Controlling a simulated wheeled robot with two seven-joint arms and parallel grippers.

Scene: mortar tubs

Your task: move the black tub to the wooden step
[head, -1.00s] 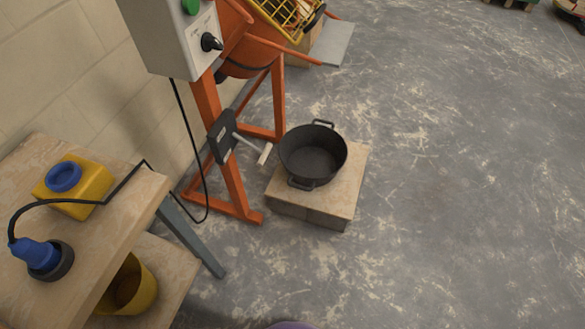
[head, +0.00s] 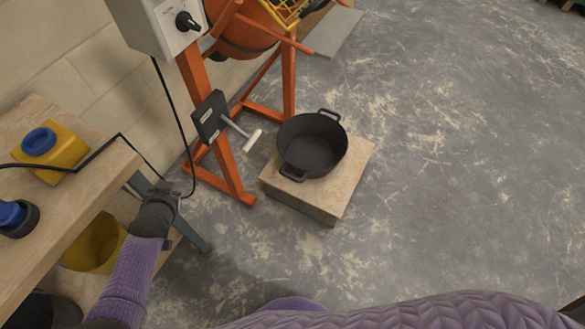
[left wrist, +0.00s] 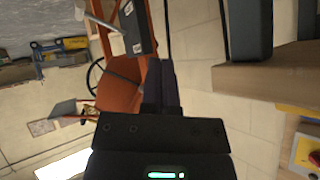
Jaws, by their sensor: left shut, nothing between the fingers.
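The black tub (head: 312,145) is an open round tub with two loop handles. In the head view it stands upright on the wooden step (head: 348,180), a low block with a pale wooden top, towards its back left. My left gripper (head: 172,192) is shut and empty, left of the step and apart from it, near the bench leg. Its dark fingers also show shut in the left wrist view (left wrist: 160,85). I cannot make out the tub in that view. My right gripper is not in view.
The orange mixer frame (head: 230,165) with a crank handle stands between my left gripper and the tub. A wooden bench (head: 85,185) at left holds a yellow container (head: 50,150); a yellow bucket (head: 95,245) is below. Open floor (head: 460,180) lies right of the step.

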